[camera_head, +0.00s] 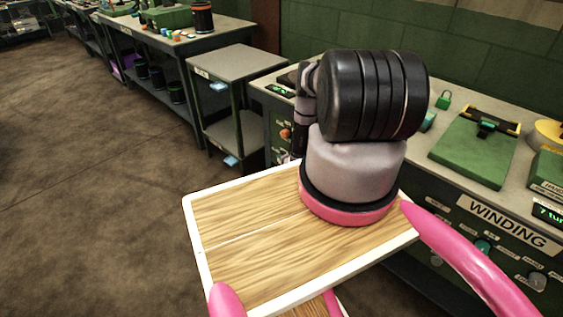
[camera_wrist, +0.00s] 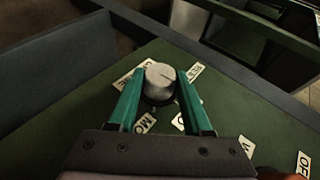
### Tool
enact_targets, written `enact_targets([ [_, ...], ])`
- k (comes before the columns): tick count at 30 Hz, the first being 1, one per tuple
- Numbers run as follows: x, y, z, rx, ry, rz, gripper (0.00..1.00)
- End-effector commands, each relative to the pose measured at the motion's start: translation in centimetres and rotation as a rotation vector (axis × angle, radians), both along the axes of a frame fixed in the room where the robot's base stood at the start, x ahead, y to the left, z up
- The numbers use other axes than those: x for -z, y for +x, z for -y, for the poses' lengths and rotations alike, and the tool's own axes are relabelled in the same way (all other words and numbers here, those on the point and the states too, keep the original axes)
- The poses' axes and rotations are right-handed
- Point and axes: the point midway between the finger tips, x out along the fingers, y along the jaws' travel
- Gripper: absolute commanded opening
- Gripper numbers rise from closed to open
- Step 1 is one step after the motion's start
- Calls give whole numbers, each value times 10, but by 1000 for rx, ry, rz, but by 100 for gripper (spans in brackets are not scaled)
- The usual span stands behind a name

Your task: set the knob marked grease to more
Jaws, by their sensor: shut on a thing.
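In the wrist view, a round grey knob (camera_wrist: 160,79) with a dark pointer line stands on a green panel (camera_wrist: 90,120). My gripper (camera_wrist: 161,84) has a teal finger on each side of the knob and is shut on it. White labels lie around the knob. One (camera_wrist: 146,122) begins with "MO"; the others are tilted or partly covered, and I cannot read "grease" on any of them. In the head view my arm hides the gripper and this knob.
In the head view, a panel marked WINDING (camera_head: 508,222) carries other knobs at the right. A green box (camera_head: 474,152) and a small green padlock (camera_head: 443,99) are on the bench top. A grey side table (camera_head: 237,62) stands left of the bench. The floor at left is clear.

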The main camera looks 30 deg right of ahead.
Motion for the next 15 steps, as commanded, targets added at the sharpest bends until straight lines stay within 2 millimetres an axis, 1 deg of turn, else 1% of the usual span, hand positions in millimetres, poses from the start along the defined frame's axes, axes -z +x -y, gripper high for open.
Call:
enact_targets([
  [14, 1, 0, -2, -4, 7, 13, 0],
  [15, 1, 0, -2, -4, 6, 13, 57],
])
